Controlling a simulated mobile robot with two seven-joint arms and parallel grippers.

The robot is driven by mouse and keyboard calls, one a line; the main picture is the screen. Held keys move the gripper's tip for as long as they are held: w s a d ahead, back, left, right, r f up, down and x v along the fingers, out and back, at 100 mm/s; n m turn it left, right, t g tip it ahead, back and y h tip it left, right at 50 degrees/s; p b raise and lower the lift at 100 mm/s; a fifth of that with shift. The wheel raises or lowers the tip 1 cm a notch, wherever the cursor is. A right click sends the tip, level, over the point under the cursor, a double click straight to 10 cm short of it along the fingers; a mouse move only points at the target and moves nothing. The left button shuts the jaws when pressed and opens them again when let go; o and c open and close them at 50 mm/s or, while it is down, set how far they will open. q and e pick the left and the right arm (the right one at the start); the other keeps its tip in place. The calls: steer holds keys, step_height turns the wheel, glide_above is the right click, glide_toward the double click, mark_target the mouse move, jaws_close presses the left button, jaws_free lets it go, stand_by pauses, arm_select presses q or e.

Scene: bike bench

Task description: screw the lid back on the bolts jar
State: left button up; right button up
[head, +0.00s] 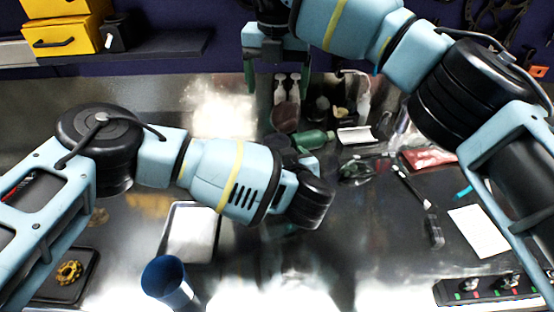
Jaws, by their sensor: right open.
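My right gripper (278,92) is at the top centre, high over the back of the bench. Its two dark fingers point down and stand wide apart, with nothing seen held between them. My left arm reaches in from the left to the middle of the bench. Its gripper is mostly hidden behind its own wrist, so I cannot tell its jaws or whether it holds anything. I cannot make out the bolts jar or its lid; the left wrist and arm cover part of the bench middle.
White bottles (280,88) and a green bottle (315,139) are at the back. White paper (480,231) and a switch box (450,290) lie right.

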arm_select(q)
steer(key=v, duration=0.3)
steer(key=shift+s+d+r, duration=0.1)
steer(key=shift+s+r, duration=0.05)
steer(key=shift+s, duration=0.3)
